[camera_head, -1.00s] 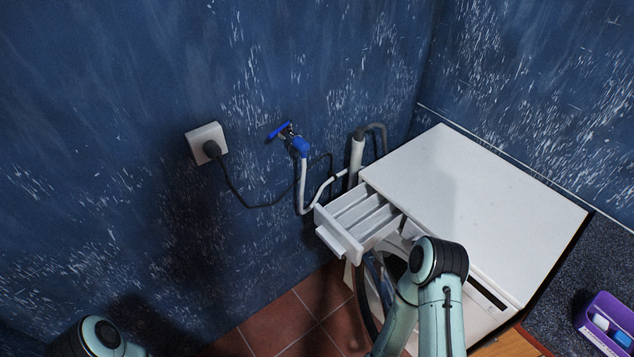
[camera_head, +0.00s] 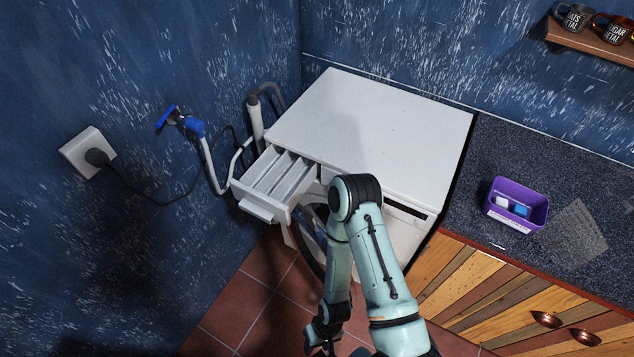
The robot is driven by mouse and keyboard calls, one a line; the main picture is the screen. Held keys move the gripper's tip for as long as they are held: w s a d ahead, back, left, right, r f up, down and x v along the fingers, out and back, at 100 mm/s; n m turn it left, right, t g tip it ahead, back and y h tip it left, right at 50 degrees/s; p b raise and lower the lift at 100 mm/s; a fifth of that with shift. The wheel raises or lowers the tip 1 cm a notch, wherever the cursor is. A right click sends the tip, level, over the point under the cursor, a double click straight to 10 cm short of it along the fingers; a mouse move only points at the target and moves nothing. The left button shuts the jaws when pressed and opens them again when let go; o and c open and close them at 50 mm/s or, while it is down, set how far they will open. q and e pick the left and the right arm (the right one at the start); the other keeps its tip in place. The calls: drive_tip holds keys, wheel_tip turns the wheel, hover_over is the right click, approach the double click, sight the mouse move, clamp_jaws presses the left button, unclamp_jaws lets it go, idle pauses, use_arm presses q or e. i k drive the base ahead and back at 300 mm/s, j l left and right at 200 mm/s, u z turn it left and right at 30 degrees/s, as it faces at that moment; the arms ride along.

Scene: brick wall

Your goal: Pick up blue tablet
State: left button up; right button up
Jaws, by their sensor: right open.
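A blue tablet (camera_head: 521,211) lies in a purple box (camera_head: 497,219) on the dark counter at the right. A white tablet (camera_head: 502,202) lies beside it in the box. My right gripper (camera_head: 322,347) hangs at the bottom edge, below the bent right arm, over the tiled floor. It is open, partly cut off by the picture edge, and far to the left of the box. My left gripper is not in view.
A white washing machine (camera_head: 385,125) stands left of the counter (camera_head: 478,165), with its detergent drawer (camera_head: 275,180) pulled out and its round door open. The counter around the purple box is mostly clear. A shelf with mugs (camera_head: 590,42) is at the top right.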

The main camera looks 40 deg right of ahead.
sight(518, 209)
drive_tip(key=z, duration=3)
drive_tip(key=i+l, duration=0.1)
drive_tip(key=l, duration=0.3)
drive_tip(key=i+l, duration=0.1)
drive_tip(key=l, duration=0.35)
drive_tip(key=i+l, duration=0.1)
drive_tip(key=l, duration=0.3)
drive_tip(key=i+l, duration=0.1)
drive_tip(key=l, duration=0.35)
drive_tip(key=l+u, duration=0.15)
drive_tip(key=u, duration=0.25)
drive_tip(key=l+u, duration=0.1)
drive_tip(key=u, duration=0.3)
drive_tip(key=l+u, duration=0.15)
drive_tip(key=u, duration=0.25)
